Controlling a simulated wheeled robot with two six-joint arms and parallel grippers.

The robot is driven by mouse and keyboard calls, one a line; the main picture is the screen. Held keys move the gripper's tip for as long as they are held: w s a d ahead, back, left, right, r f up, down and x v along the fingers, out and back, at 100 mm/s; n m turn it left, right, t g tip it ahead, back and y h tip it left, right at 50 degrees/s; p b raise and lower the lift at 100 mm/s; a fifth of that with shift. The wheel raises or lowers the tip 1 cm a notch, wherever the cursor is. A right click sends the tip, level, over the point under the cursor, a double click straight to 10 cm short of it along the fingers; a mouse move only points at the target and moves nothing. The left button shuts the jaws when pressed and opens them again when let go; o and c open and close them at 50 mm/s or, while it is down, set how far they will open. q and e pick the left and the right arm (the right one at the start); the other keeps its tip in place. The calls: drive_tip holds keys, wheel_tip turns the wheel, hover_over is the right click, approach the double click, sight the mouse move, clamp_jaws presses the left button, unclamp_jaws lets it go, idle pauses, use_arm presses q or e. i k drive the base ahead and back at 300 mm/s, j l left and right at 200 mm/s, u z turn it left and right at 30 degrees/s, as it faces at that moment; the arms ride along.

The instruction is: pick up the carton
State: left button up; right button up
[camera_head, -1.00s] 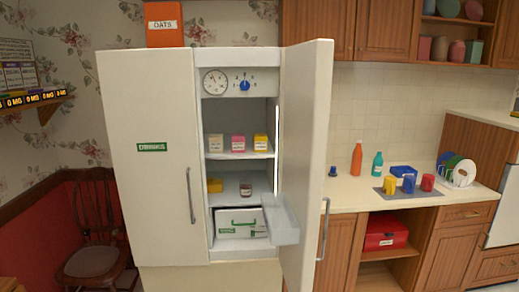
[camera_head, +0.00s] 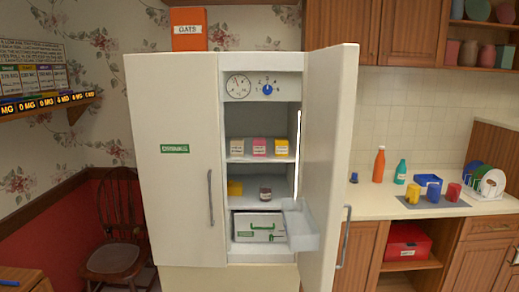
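Inside the open fridge, three small cartons stand in a row on the upper shelf: a white one (camera_head: 237,147), a pink one (camera_head: 259,147) and a yellow one (camera_head: 281,147). Their labels are too small to read, and I cannot tell which one the task names. The fridge's right door (camera_head: 331,170) stands open; its left door (camera_head: 175,160), labelled DRINKS, is shut. Neither of my grippers is in view.
On the lower shelf are a yellow block (camera_head: 235,188) and a small dark jar (camera_head: 265,194). A white case (camera_head: 258,226) sits at the bottom. A clear door bin (camera_head: 301,226) juts beside the opening. A chair (camera_head: 117,250) stands left of the fridge; a counter (camera_head: 385,203) lies right.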

sight(258, 144)
drive_tip(key=i+j+z, duration=0.45)
drive_tip(key=j, duration=0.2)
drive_tip(key=i+j+z, duration=0.5)
drive_tip(key=j, duration=0.3)
